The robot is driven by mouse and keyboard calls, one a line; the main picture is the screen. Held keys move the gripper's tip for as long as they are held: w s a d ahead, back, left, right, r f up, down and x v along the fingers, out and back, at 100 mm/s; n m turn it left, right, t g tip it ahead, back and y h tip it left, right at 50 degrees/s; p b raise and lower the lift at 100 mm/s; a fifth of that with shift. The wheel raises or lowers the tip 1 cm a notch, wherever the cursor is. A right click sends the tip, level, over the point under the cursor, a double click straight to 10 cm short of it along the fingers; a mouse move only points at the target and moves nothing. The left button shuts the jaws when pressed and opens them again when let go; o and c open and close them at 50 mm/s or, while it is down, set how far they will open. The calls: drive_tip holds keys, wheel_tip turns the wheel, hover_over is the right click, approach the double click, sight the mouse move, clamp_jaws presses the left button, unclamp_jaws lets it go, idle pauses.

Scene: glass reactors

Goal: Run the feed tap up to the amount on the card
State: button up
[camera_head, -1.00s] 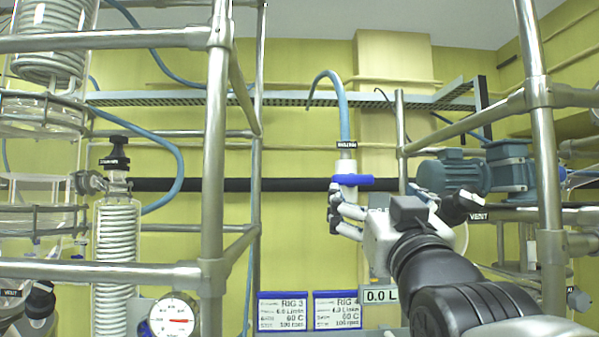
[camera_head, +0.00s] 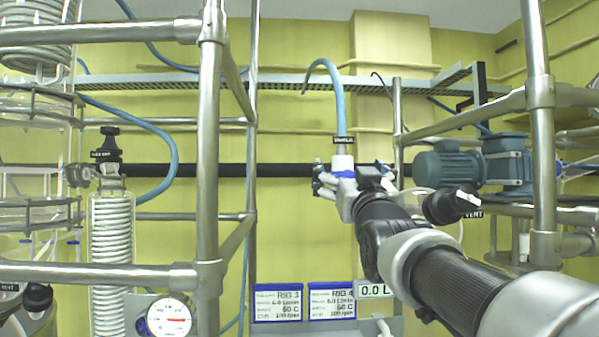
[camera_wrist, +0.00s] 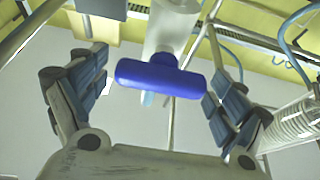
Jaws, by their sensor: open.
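The feed tap's blue T-shaped handle (camera_wrist: 160,75) sits between my open fingers in the wrist view, apart from both. Its white body (camera_wrist: 172,25) is behind it. In the head view the white tap body (camera_head: 343,162) hangs below a blue hose (camera_head: 338,95), and my gripper (camera_head: 325,182) is in front of it, hiding most of the handle. Two blue-edged cards, RIG 3 (camera_head: 278,302) and RIG 4 (camera_head: 331,301), stand low in the middle; their small print is blurred. The readout (camera_head: 373,290) beside them shows 0.0, its right end hidden by my arm.
Steel frame posts stand at left (camera_head: 208,170) and right (camera_head: 541,140). A blue-grey motor (camera_head: 450,168) and a black VENT knob (camera_head: 452,204) lie right of the tap, close to my arm. A coil condenser (camera_head: 111,255) and a dial gauge (camera_head: 170,317) are at left.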

drive_tip(key=shift+c, duration=0.2)
drive_tip(key=c, duration=1)
drive_tip(key=shift+c, duration=0.2)
